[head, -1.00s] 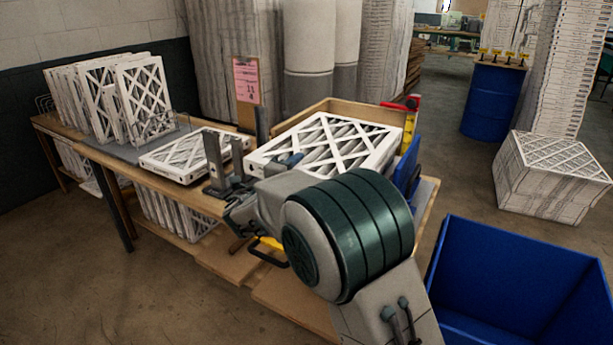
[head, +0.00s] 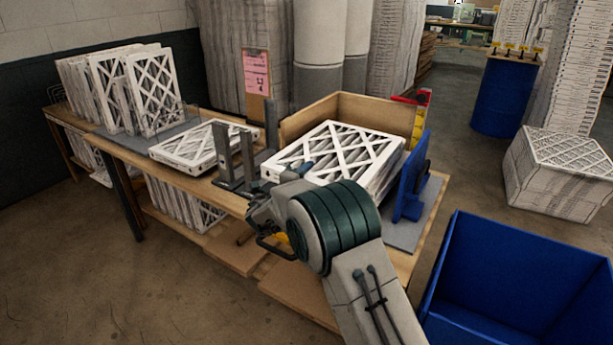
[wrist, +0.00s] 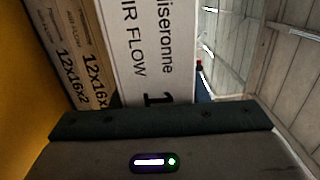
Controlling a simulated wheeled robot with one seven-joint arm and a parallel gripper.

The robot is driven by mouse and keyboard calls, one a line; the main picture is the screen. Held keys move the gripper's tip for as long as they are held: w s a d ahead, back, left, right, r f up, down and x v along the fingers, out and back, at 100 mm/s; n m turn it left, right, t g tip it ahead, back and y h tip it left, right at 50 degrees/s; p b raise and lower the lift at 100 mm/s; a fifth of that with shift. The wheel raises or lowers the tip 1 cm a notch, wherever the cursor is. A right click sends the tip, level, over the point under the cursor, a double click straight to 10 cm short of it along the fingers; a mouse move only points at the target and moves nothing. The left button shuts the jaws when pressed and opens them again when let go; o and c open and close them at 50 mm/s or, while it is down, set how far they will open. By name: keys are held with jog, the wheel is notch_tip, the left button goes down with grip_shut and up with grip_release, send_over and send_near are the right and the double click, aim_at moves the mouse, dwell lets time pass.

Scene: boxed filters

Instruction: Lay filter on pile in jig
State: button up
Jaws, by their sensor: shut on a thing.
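My gripper (head: 296,176) is shut on the near edge of a white-framed filter (head: 336,150) with a crisscross face. The filter lies about flat over the pile in the wooden-backed jig (head: 366,112). Edges of pile filters (head: 388,184) show beneath its right side. In the wrist view the held filter's printed edge (wrist: 150,50) is close up beside one dark jaw (wrist: 160,121). Pile edges marked 12x16 (wrist: 75,50) show to its left. I cannot tell whether the held filter touches the pile. My arm hides the jig's front.
A lone filter (head: 200,148) lies left of grey uprights (head: 236,158). Several filters stand in a rack (head: 150,90) farther left. A blue clamp-like plate (head: 411,180) stands right of the pile. A blue bin (head: 520,285) is at the lower right. The floor at left is clear.

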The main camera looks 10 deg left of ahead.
jog(key=shift+f, duration=0.1)
jog(key=o, duration=1.1)
jog(key=shift+s+a, duration=0.15)
jog(key=shift+s, duration=0.05)
jog(key=b+v, duration=0.1)
jog(key=v, duration=1)
jog(key=shift+s, duration=0.35)
